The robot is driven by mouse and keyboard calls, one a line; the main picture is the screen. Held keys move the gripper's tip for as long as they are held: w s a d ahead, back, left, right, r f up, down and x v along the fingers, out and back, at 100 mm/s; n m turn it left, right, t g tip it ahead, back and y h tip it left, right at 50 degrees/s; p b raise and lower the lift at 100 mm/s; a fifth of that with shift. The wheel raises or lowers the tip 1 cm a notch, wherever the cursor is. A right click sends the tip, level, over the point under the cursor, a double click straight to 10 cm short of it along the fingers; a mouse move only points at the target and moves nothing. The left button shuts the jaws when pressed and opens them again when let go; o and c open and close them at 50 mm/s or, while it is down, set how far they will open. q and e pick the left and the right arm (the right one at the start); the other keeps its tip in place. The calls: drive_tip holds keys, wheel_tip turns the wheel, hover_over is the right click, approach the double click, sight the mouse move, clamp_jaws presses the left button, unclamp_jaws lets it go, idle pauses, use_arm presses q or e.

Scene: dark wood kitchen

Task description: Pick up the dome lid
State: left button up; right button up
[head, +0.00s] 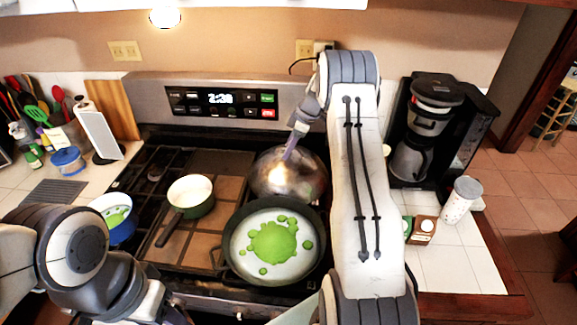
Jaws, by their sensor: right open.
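The dome lid (306,173) is a shiny, rounded metal cover at the back right of the stove, behind the large pan. Its upper left is partly covered by my right gripper (288,154). The right gripper reaches down from my raised right arm, with its open fingers at the top of the lid. I cannot tell whether they touch it. My left arm comes in at the lower left, and its gripper is cut off by the bottom edge.
A large pan with green contents (240,265) sits in front of the lid. A small green pot (201,207) and a blue pot (123,231) stand to the left. A coffee maker (409,160), a cup (458,205) and a small box (424,229) are on the right counter.

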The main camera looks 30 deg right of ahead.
drive_tip(key=shift+f, duration=0.15)
clamp_jaws()
drive_tip(key=shift+w, duration=0.1)
idle(1.3)
